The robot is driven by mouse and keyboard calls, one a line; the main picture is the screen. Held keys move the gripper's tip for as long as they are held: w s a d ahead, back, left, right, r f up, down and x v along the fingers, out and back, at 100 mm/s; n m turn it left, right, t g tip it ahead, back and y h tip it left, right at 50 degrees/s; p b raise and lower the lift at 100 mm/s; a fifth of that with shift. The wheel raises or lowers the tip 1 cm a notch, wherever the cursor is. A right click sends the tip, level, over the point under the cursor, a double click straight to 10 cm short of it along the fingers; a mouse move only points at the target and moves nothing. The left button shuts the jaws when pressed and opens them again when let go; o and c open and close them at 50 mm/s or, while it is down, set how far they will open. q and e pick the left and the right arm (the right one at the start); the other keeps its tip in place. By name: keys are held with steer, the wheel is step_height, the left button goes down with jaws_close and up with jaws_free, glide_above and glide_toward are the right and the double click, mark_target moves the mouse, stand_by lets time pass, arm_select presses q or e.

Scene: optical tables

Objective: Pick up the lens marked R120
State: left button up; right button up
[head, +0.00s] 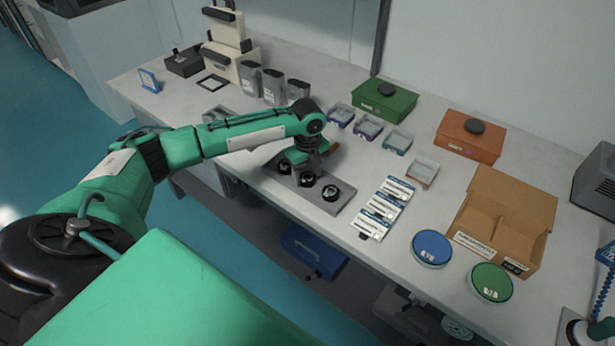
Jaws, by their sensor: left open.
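My left gripper (301,170) points down over a grey holder plate (342,205) near the front edge of the table. It is open, and the wrist hides much of the space between its fingers. Small round dark-rimmed lenses sit on the plate: one (308,180) just below the gripper, and one (331,193) farther right, clear of the fingers. Another dark round piece (285,167) shows at the gripper's left side. The markings are too small to read, so I cannot tell which lens is R120. My right gripper is not in view.
White labelled packets (381,209) lie right of the plate. Small clear boxes (368,127), a green box (384,100) and an orange box (469,138) stand behind. An open cardboard box (505,215) and blue (432,247) and green (491,282) round dishes are at right.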

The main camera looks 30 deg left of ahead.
arm_select(q)
steer(key=shift+f, duration=0.3)
steer(key=c, duration=0.7)
steer(key=shift+r, duration=0.1)
steer(key=shift+c, duration=0.2)
